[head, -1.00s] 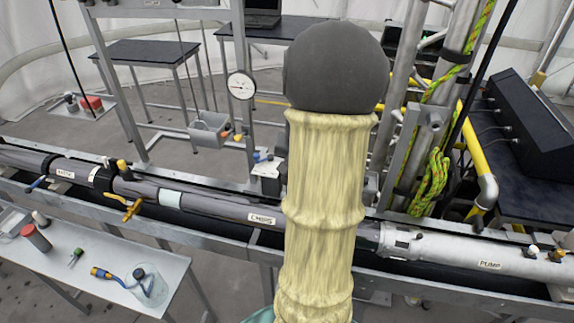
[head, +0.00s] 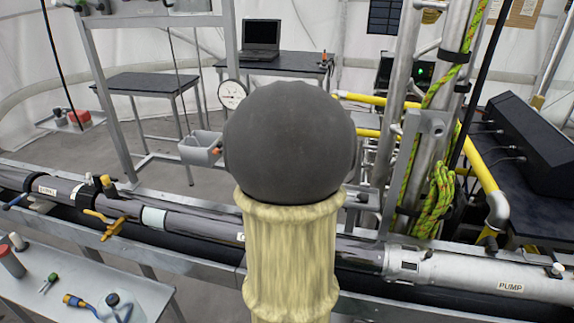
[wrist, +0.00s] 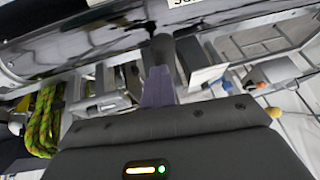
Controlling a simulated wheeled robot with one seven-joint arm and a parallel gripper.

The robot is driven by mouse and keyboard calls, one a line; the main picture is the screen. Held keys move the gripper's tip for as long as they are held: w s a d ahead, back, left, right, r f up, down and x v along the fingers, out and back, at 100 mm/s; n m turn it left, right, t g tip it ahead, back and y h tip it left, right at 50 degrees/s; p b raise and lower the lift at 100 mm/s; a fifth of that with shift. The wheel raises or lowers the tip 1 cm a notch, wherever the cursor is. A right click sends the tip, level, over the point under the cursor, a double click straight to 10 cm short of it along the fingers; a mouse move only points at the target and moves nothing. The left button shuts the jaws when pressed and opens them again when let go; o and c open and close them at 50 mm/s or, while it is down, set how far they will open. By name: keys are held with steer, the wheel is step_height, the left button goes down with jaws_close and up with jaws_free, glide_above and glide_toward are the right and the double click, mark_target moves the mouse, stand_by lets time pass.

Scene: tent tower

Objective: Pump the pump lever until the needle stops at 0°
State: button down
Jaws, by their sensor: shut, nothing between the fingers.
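A round white dial gauge (head: 231,94) hangs on the metal frame in the head view, partly behind my arm's dark joint. Its needle is too small to read. A pale pipe labelled PUMP (head: 470,277) lies at the lower right. I cannot pick out the pump lever with certainty. My gripper is hidden in the head view. In the wrist view my gripper (wrist: 157,85) is shut and empty, just short of a dark pipe (wrist: 100,42) that crosses the top.
A long grey pipe (head: 190,222) runs across on a rail, with an orange valve handle (head: 105,225). A grey bin (head: 200,148) hangs left of my arm. A bench (head: 70,282) stands at lower left. Green rope (head: 436,200) and a yellow pipe (head: 485,180) are at right.

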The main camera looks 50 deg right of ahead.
steer(key=shift+s+a+f, duration=0.1)
steer(key=shift+a+f, duration=0.05)
steer(key=shift+f, duration=0.35)
steer(key=shift+r, duration=0.1)
steer(key=s+v, duration=0.1)
steer(key=v, duration=1.2)
steer(key=shift+s+p, duration=0.15)
steer(key=shift+p, duration=0.25)
